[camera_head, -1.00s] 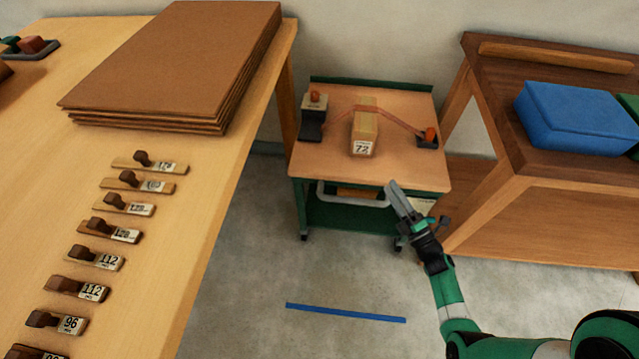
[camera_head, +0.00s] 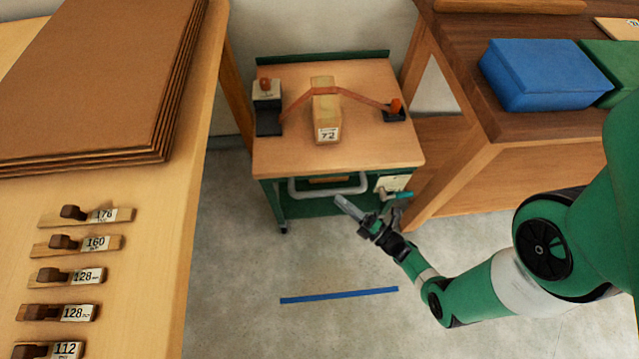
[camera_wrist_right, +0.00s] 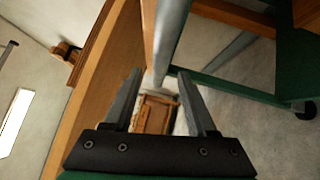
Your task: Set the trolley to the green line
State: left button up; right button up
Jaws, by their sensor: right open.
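The trolley (camera_head: 290,158) has a wooden top, a green frame and casters. It stands between the left table and the right bench. Its grey handle (camera_head: 328,190) is on the near side. My right gripper (camera_head: 366,210) is open, just below the handle's right half in the head view. In the right wrist view, a grey bar (camera_wrist_right: 171,40) lies ahead of and between the open fingers (camera_wrist_right: 160,84); I cannot tell whether they touch it. A blue line (camera_head: 340,295) lies on the floor in front of the trolley. No green line shows. My left gripper is out of view.
A strapped block marked 72 (camera_head: 326,110) sits on the trolley. The right bench (camera_head: 500,170) carries a blue box (camera_head: 540,75). Floor around the blue line is clear.

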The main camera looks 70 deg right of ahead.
jog(key=b+x, duration=0.1)
jog(key=x, duration=0.7)
jog(key=shift+w, duration=0.25)
jog(key=shift+a, duration=0.1)
grip_shut()
dwell(0.9)
